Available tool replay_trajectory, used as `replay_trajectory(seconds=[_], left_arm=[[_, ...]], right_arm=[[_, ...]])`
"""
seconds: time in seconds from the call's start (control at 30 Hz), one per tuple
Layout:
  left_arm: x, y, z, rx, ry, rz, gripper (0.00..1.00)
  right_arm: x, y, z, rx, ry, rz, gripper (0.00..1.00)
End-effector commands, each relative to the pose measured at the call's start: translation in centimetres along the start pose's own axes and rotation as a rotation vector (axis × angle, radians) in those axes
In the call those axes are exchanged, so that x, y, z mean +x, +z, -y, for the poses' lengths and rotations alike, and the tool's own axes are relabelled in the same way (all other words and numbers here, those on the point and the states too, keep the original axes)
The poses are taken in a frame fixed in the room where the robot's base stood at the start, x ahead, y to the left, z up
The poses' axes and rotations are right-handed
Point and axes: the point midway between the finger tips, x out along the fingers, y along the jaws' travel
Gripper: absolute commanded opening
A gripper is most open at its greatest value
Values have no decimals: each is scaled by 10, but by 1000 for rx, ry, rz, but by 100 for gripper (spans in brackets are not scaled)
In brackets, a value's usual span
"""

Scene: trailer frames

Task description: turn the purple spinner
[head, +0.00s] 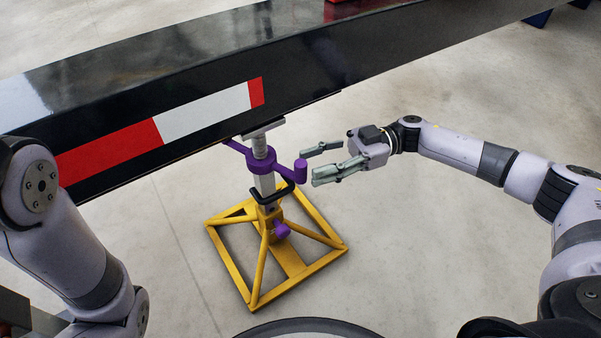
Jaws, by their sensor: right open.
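The purple spinner (260,162) is a collar with arms around the grey post of a yellow jack stand (235,262). One arm reaches up to the left under the beam. Another reaches right and ends in an upright purple knob (300,167). My right gripper (310,168) comes in from the right, open, with its two fingers pointing left at the knob. One finger shows behind and one in front; I cannot tell whether they touch it. My left arm shows at the left edge, but its gripper is out of view.
A black trailer beam (300,75) with red and white tape crosses above, over the stand's top plate (263,129). A black handle (272,194) and a lower purple knob (281,231) are on the stand. The concrete floor (400,250) to the right is clear.

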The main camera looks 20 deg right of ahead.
Motion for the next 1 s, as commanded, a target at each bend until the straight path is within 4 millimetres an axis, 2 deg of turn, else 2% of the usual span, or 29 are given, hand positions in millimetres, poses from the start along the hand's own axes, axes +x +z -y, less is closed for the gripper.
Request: replay_trajectory(seconds=[0.1,0.23,0.63,1.0], left_arm=[[-4,-7,-3,2,5,-14,0],[-9,-8,-4,2,4,-13,0],[-9,-8,-4,1,5,-13,0],[-9,-8,-4,1,5,-13,0]], right_arm=[[20,4,1,-1,-2,0,41],[33,2,0,-1,-1,0,41],[39,0,0,0,0,1,41],[39,0,0,0,0,0,16]])
